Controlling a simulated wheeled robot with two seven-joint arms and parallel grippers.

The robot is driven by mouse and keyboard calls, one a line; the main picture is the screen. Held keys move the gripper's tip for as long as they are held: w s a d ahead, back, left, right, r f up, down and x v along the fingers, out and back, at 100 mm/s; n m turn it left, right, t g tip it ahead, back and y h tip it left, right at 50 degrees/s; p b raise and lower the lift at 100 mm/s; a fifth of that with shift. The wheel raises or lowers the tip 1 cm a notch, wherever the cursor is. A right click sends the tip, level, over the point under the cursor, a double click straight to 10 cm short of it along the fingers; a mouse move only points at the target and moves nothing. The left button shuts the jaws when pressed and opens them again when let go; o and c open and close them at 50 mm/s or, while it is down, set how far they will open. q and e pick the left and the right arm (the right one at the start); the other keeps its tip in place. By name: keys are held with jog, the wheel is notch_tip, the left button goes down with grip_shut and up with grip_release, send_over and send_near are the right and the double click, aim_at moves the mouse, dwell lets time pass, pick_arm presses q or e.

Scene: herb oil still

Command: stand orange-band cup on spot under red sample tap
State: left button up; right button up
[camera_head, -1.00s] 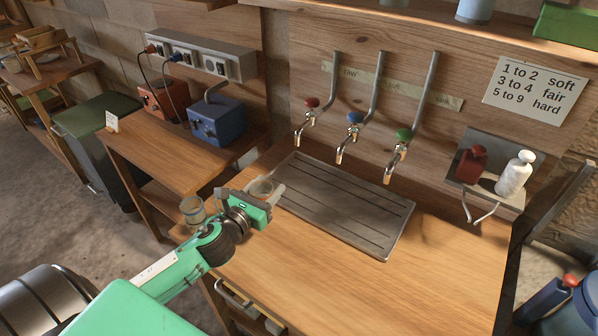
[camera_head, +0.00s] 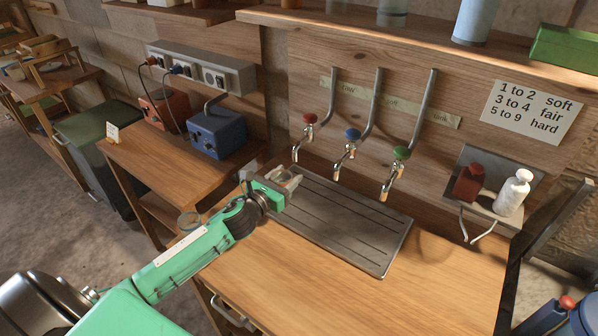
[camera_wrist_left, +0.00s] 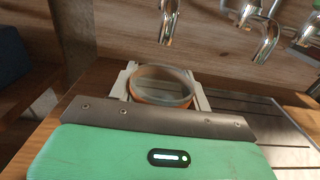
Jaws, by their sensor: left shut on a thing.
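My left gripper (camera_head: 287,182) is shut on the orange-band cup (camera_head: 283,176). In the left wrist view, the clear round cup (camera_wrist_left: 163,86) with its orange band sits between the two pale fingers (camera_wrist_left: 162,92). The cup is at the left end of the grey drip tray (camera_head: 352,228), just in front of and a little left of the red sample tap (camera_head: 310,119). The gripper partly hides the cup's base, so I cannot tell whether it touches the tray. No marked spot can be made out. My right gripper is not in view.
The blue tap (camera_head: 352,135) and green tap (camera_head: 401,153) stand to the right. A red bottle (camera_head: 468,183) and white bottle (camera_head: 513,192) sit on the wall holder. The tray's middle and right are clear.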

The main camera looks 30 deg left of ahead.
pick_arm(q)
jog(key=w, duration=0.4)
jog(key=w+d+p, duration=0.1)
jog(key=w, duration=0.1)
jog(key=shift+w, duration=0.1)
jog(key=shift+f+p, duration=0.3)
jog(key=shift+f, duration=1.45)
jog(key=shift+f, duration=0.2)
jog(key=o, duration=1.1)
jog(key=shift+c, duration=0.2)
jog(key=shift+r, duration=0.1)
